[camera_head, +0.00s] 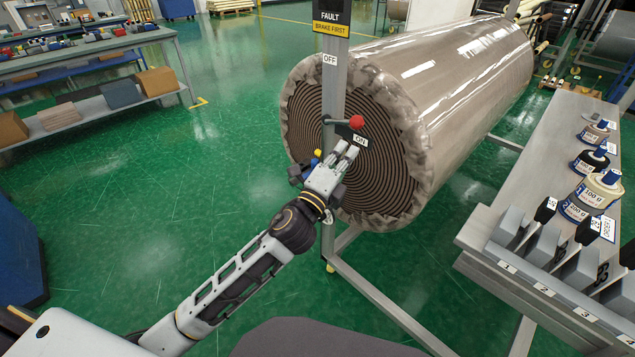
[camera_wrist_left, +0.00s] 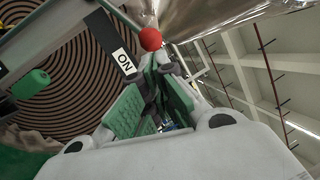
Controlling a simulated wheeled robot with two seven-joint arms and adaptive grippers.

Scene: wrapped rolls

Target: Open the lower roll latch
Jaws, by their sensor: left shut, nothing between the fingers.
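A lever with a red ball knob (camera_head: 357,122) sits on the grey upright post (camera_head: 334,92) in front of the wrapped roll's end (camera_head: 380,150). The lever points right, just above the ON label (camera_head: 360,141); the OFF label (camera_head: 330,60) is higher on the post. My left gripper (camera_head: 347,152) is shut and empty, just below the knob and beside the ON label. In the left wrist view the red knob (camera_wrist_left: 150,39) shows just beyond the fingertips; I cannot tell whether they touch the lever. My right gripper is not in view.
A yellow sign reading FAULT, BRAKE FIRST (camera_head: 331,27) tops the post. A bench with labelled spools (camera_head: 590,195) stands at the right. Floor rails (camera_head: 385,305) run below the roll. The green floor at left is open, with a loaded shelf (camera_head: 95,105) beyond.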

